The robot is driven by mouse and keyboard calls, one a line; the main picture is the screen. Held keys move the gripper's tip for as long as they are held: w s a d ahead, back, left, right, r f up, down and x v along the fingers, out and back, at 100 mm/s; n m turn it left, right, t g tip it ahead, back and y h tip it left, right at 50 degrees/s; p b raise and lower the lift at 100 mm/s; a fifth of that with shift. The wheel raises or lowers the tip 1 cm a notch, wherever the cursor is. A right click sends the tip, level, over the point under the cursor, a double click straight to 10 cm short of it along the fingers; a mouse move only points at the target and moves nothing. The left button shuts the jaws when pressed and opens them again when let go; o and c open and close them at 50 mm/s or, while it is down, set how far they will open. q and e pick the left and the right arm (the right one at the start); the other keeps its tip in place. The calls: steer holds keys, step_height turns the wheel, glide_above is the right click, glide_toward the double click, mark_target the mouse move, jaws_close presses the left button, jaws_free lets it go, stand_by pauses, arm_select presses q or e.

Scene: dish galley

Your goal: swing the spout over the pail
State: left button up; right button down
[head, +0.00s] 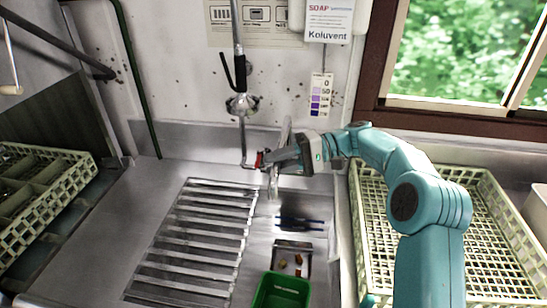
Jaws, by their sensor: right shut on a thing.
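The metal spout (243,142) hangs from a wall fitting and bends to the right at its lower end, where there is a small red part (259,159). My right gripper (265,161) reaches in from the right and is shut on the spout at this red end; the fingers partly hide the hold. The green pail (283,291) stands in the basin at the bottom of the view, below and nearer than the spout's end. Its lower part is cut off by the picture edge. My left gripper is not in view.
A slatted metal rack (200,235) lies left of the pail. A small tray with scraps (291,258) sits just behind the pail. Pale crates stand at left (40,190) and right (485,225). A dark hook (228,72) hangs beside the upper pipe.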

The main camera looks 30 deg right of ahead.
steer(key=shift+s+d+g, duration=0.15)
steer(key=shift+s+g, duration=0.05)
steer(key=shift+g, duration=0.1)
steer(key=c, duration=1)
jaws_free()
steer(key=shift+d, duration=0.1)
steer(key=shift+s+d, duration=0.1)
